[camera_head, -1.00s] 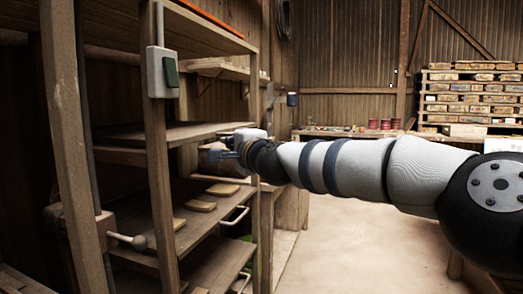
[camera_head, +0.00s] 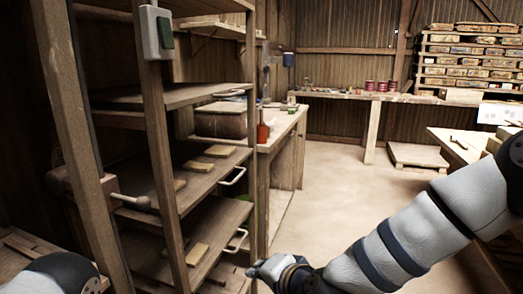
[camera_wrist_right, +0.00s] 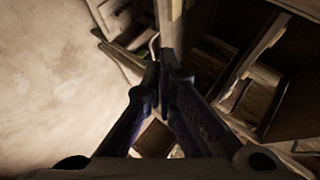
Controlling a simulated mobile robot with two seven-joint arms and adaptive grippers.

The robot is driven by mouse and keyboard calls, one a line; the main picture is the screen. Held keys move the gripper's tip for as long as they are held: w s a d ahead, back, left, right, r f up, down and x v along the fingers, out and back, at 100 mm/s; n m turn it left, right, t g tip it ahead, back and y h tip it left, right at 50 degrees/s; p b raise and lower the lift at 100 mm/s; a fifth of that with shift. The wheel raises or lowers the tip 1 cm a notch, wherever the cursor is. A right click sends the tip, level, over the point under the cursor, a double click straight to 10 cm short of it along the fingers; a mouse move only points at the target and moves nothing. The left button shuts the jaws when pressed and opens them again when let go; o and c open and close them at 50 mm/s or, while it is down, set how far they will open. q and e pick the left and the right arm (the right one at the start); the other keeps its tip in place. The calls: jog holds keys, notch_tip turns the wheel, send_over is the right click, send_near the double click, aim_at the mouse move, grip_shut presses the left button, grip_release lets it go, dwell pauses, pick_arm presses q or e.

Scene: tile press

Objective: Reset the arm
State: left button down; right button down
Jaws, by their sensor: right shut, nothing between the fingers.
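My right arm comes in from the right in the head view and reaches down to the bottom centre. My right gripper (camera_head: 262,270) is in front of the lower shelves of the wooden rack (camera_head: 160,130), partly cut off by the frame's bottom edge. In the right wrist view its two dark fingers (camera_wrist_right: 163,78) meet at the tips, shut, with nothing between them. Of my left arm, only a white and black link shows at the bottom left of the head view. My left gripper is out of view.
Thin tan slabs (camera_head: 197,166) lie on the rack's shelves. A brown box (camera_head: 220,121) sits on a middle shelf. Pull handles (camera_head: 233,177) stick out near the gripper. A lever (camera_head: 135,201) juts out at left. Open floor (camera_head: 340,190) lies to the right.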

jog(key=s+d+f+n+g+h, duration=0.15)
jog(key=s+d+f+g, duration=0.3)
jog(key=s+f, duration=0.75)
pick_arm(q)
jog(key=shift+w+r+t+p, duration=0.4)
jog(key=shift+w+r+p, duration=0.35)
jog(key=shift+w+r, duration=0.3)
pick_arm(e)
jog(key=s+d+f+n+g+h, duration=0.1)
jog(key=s+d+f+n+g, duration=0.1)
jog(key=s+d, duration=0.4)
jog(key=s+d+f+n+g+h, duration=0.2)
jog(key=s+d, duration=0.4)
jog(key=s, duration=1.1)
jog(key=s+d+f+n+g+h, duration=0.1)
jog(key=s+d+f+n+g, duration=0.1)
jog(key=s+d, duration=0.4)
jog(key=s+g, duration=0.1)
jog(key=s, duration=0.4)
jog(key=shift+s+d+f, duration=0.2)
jog(key=shift+d+f, duration=0.1)
jog(key=shift+f, duration=0.1)
jog(key=shift+g, duration=0.25)
